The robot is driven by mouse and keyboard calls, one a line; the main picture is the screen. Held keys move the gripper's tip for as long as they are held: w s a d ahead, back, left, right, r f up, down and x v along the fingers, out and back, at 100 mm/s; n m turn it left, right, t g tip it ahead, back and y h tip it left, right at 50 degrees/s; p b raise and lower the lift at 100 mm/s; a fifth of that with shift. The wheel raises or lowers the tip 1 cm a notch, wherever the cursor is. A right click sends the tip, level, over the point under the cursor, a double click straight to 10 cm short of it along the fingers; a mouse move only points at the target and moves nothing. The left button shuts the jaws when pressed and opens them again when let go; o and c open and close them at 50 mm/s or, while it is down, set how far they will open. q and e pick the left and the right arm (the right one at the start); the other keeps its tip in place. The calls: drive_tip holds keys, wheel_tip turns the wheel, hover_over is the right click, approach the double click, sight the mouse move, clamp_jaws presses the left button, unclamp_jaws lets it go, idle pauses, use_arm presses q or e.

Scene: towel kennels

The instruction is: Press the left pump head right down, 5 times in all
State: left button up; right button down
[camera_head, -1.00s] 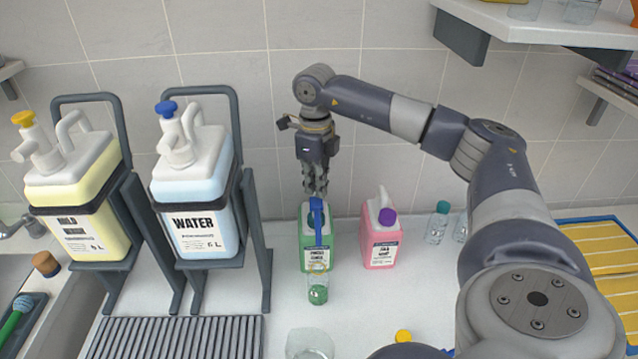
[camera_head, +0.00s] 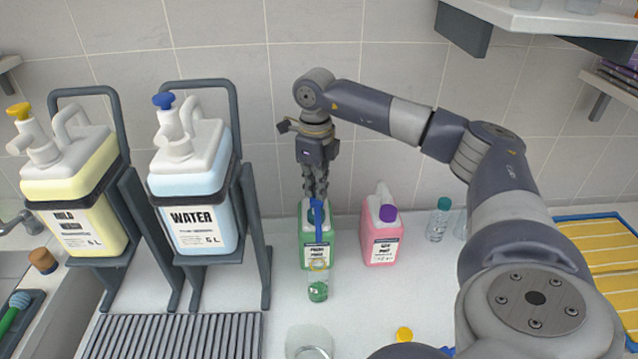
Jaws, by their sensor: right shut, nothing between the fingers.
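The leftmost pump head (camera_head: 18,111) is yellow, on a white pump atop a large jug (camera_head: 78,170) of pale yellow liquid. A blue pump head (camera_head: 163,101) tops the WATER jug (camera_head: 192,185) beside it. My right gripper (camera_head: 316,194) points down, shut and empty, at the top of a green bottle (camera_head: 309,242) with a blue top part (camera_head: 317,214). The fingertips are at or just above this blue part; I cannot tell whether they touch. It is well to the right of both jugs' pumps. My left gripper is out of view.
A small clear vial (camera_head: 317,284) with green liquid stands before the green bottle. A pink bottle (camera_head: 380,235) with a purple cap stands right of it. Dark stands (camera_head: 262,255) hold the jugs. A clear glass (camera_head: 310,343) and a ribbed drain mat (camera_head: 175,335) are in front.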

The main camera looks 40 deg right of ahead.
drive_tip(key=shift+f+b, duration=0.9)
drive_tip(key=shift+f, duration=0.7)
drive_tip(key=shift+r, duration=0.25)
drive_tip(key=shift+r+p, duration=2.05)
drive_tip(key=shift+r, duration=0.4)
drive_tip(key=shift+f, duration=0.1)
